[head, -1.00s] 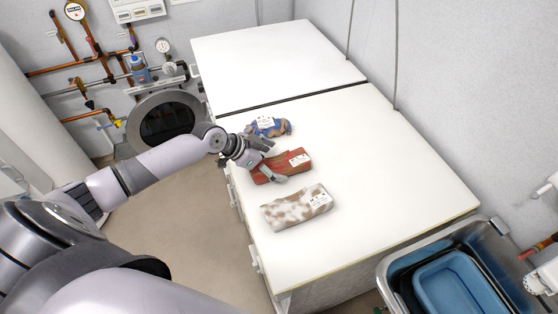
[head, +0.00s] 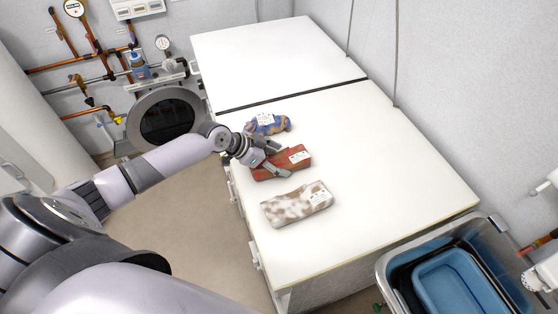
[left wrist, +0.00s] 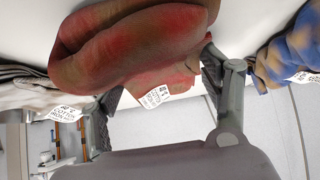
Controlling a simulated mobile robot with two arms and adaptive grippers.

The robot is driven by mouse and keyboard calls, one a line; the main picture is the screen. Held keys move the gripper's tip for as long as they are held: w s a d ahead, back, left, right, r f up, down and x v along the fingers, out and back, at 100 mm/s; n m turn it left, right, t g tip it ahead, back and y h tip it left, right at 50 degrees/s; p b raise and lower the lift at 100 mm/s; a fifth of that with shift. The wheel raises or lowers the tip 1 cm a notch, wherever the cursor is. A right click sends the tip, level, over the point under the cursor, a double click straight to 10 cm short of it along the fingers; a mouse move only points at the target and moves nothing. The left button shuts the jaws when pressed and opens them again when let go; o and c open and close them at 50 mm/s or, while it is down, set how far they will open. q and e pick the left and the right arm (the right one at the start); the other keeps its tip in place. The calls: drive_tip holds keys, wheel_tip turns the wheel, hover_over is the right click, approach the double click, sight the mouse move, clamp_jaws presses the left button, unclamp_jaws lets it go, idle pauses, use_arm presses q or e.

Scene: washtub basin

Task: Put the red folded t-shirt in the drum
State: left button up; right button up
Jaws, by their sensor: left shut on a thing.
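The red folded t-shirt (head: 294,159), with a white label, lies on the white counter between two other folded items. My left gripper (head: 274,163) is at its near left end with the fingers around it, shut on it. In the left wrist view the red t-shirt (left wrist: 130,45) fills the top middle, between the two fingers. The drum (head: 166,120) is a round dark opening in a grey metal ring at the back left, below the pipes. My right gripper does not show.
A blue and tan folded item (head: 268,124) lies behind the red one, and a brown-white one (head: 296,205) lies in front. The white counter (head: 390,170) is clear to the right. A metal sink with a blue basin (head: 460,285) stands at the lower right.

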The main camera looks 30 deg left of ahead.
use_arm(q)
drive_tip(key=c, duration=0.4)
drive_tip(key=shift+r, duration=0.1)
